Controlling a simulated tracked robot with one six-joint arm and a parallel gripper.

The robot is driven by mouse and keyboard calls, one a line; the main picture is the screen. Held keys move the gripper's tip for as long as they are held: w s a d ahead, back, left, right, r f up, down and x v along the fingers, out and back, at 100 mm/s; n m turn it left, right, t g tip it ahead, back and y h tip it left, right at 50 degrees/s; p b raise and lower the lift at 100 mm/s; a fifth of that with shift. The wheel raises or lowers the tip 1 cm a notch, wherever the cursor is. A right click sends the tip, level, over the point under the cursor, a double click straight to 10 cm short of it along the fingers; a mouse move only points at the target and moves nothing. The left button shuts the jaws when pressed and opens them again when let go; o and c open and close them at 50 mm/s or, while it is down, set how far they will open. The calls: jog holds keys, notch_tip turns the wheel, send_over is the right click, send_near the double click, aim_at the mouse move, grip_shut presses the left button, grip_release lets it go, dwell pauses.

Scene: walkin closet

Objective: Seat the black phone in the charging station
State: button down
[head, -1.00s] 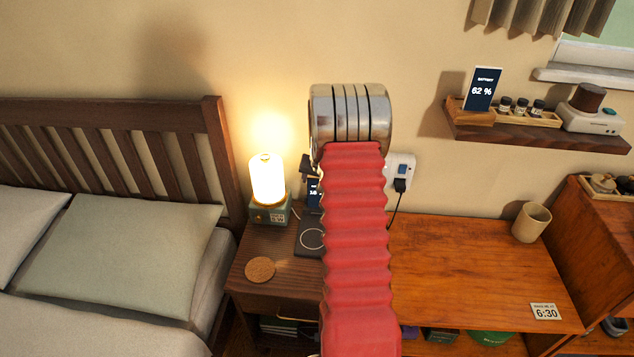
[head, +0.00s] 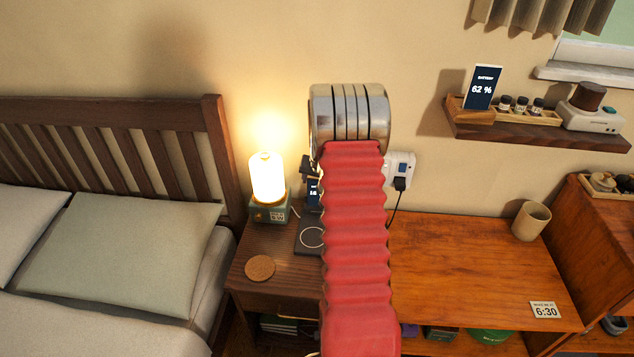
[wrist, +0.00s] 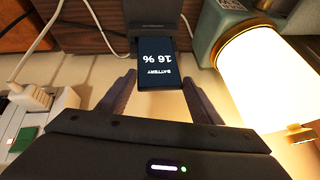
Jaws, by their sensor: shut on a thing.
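The black phone (wrist: 160,66) is upright in the wrist view, its lit screen reading "BATTERY 16 %" upside down. My gripper (wrist: 160,84) is shut on its near end, one finger on each side. The dark charging station (wrist: 150,14) lies just beyond the phone's far end; I cannot tell whether they touch. In the head view the station's flat pad with a pale ring (head: 311,238) shows on the nightstand. A strip of the phone's screen (head: 313,190) shows above it. My red arm hides the rest of the phone and station.
A lit lamp (head: 267,180) stands close left of the station, with a round coaster (head: 260,267) in front. A wall outlet (head: 400,168) with a plugged cable is to the right. Another phone (head: 482,88) reading 62 % stands on the wall shelf. The desk top (head: 460,260) is mostly clear.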

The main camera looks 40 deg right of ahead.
jog(key=shift+f, duration=0.2)
dwell(0.4)
jog(key=shift+c, duration=2.4)
grip_release()
jog(key=shift+w+r, duration=0.1)
jog(key=shift+r, duration=0.1)
jog(key=shift+r, duration=0.35)
jog(key=shift+r, duration=0.7)
jog(key=shift+r, duration=0.35)
jog(key=shift+r, duration=0.9)
